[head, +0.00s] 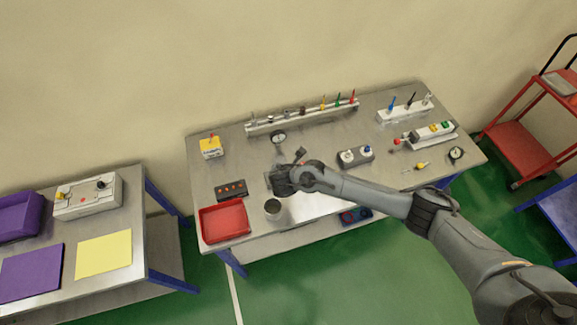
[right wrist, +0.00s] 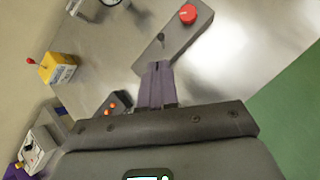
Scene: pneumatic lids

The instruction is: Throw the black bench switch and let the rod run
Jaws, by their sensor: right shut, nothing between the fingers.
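A grey box (right wrist: 178,42) with a red round button (right wrist: 188,13) and a small dark lever (right wrist: 161,40) lies just ahead of my right gripper in the right wrist view. My right gripper (right wrist: 157,68) is shut and empty, its fingertips close to the lever end of this box; I cannot tell if they touch it. In the head view my right gripper (head: 275,185) is over the middle of the steel bench and hides most of the box. A unit with a red-tipped rod (head: 398,142) and green and yellow blocks (head: 433,132) stands at the bench's right. My left gripper is out of view.
On the bench (head: 330,125) are a yellow box with a red lever (head: 211,147), a black box with orange lights (head: 231,190), a red tray (head: 224,220), a metal cup (head: 274,209) and a two-knob block (head: 356,155). A rack (head: 300,118) stands behind.

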